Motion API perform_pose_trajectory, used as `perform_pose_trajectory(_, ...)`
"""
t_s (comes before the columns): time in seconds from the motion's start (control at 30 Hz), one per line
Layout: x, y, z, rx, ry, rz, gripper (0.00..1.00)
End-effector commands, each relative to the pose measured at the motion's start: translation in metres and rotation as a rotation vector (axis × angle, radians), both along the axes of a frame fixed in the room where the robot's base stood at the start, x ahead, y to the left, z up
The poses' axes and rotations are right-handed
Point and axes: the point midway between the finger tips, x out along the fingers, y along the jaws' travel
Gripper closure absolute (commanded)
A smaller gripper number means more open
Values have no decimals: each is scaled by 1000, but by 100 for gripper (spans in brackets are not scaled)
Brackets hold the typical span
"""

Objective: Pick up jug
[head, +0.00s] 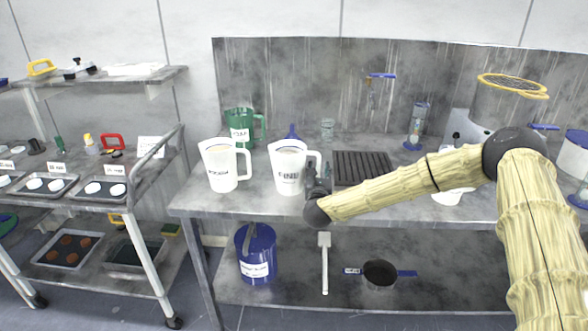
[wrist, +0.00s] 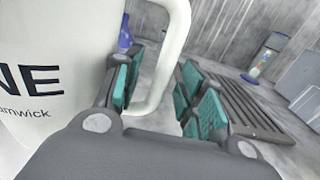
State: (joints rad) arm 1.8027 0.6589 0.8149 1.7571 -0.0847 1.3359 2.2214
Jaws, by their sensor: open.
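Two white jugs with black print stand on the metal bench, a left one (head: 221,168) and a right one (head: 287,172). A green jug (head: 240,128) stands behind the left one. My gripper (head: 319,172) is open beside the handle of the right white jug. In the wrist view my gripper's teal-padded fingers (wrist: 162,90) stand apart. That jug's white handle (wrist: 172,60) lies between them, with the left finger in the gap between handle and jug body (wrist: 50,75). The jug is upright on the bench. I cannot tell whether the pads touch the handle.
A dark ribbed rack (head: 362,168) lies right of my gripper; it also shows in the wrist view (wrist: 240,100). A glass beaker (head: 327,130) and a blue funnel-like item (head: 292,132) stand behind. A blue bucket (head: 256,255) and a pan (head: 380,272) are on the lower shelf.

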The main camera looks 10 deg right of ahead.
Motion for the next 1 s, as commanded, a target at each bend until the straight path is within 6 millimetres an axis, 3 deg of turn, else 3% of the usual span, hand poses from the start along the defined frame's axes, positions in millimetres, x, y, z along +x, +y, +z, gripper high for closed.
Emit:
perform_pose_trajectory(0.23,1,0,-1,0,1,0,60)
perform_pose_trajectory(0.47,1,0,0,0,0,0,100)
perform_pose_trajectory(1.0,1,0,3,2,-4,0,100)
